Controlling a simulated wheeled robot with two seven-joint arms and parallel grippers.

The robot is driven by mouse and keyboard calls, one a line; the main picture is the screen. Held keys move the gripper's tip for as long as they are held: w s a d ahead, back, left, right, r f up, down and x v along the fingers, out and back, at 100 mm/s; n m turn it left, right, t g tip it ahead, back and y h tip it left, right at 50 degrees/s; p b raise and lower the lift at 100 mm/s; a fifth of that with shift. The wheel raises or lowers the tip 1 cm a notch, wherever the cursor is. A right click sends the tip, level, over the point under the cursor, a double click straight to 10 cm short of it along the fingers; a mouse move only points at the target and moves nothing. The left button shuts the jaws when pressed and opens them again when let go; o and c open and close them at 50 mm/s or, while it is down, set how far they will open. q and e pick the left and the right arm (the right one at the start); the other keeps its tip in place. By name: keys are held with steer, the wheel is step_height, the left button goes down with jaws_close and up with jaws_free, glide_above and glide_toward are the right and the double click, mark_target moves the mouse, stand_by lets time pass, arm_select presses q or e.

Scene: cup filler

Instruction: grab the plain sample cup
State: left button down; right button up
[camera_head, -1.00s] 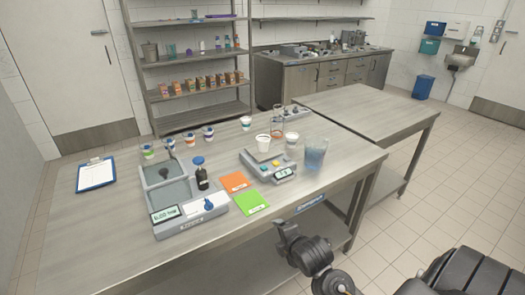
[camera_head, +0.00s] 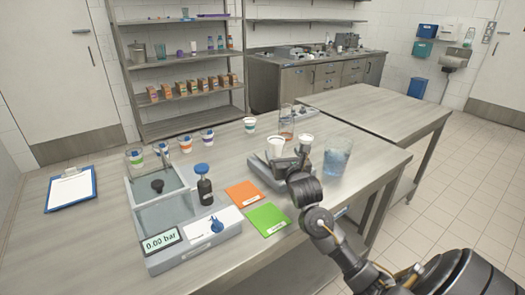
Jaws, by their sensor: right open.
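A white cup (camera_head: 275,146) with no coloured band that I can make out stands on the scale (camera_head: 258,171). Several white cups with coloured bands stand along the back of the table, such as a green-banded one (camera_head: 136,157) and a blue-banded one (camera_head: 207,137). My right gripper (camera_head: 298,153) is open over the right side of the scale, close beside the white cup; I cannot tell whether it touches the cup. The gripper and wrist hide much of the scale and the spot behind it. My left gripper is out of view.
A clear jug of blue liquid (camera_head: 337,160) stands just right of my gripper, and a clear glass cylinder (camera_head: 287,122) behind it. Orange (camera_head: 243,194) and green (camera_head: 268,219) cards lie in front. The grey filler device (camera_head: 190,243) and a clipboard (camera_head: 71,189) are at left.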

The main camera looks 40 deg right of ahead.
mark_target(274, 137)
steer(key=shift+d+r, duration=0.2)
steer(key=shift+d, duration=0.1)
steer(key=shift+s+d+r, duration=0.1)
steer(key=shift+r, duration=0.05)
steer(key=shift+w+d+r, duration=0.15)
steer(key=shift+w, duration=0.8)
steer(key=x, duration=0.3)
steer(key=shift+a, duration=0.2)
steer(key=shift+w+d, duration=0.15)
steer(key=shift+w, duration=0.2)
steer(key=shift+d, duration=0.1)
steer(key=shift+w+d+p, duration=0.1)
steer(key=shift+w+p, duration=0.15)
steer(key=shift+p, duration=0.05)
steer(key=x, duration=0.3)
steer(key=shift+w+f+p, duration=0.25)
steer(key=shift+p, duration=0.05)
steer(key=shift+w+d, duration=0.3)
steer(key=shift+w, duration=0.2)
steer(key=c, duration=1)
steer(key=shift+c, duration=0.3)
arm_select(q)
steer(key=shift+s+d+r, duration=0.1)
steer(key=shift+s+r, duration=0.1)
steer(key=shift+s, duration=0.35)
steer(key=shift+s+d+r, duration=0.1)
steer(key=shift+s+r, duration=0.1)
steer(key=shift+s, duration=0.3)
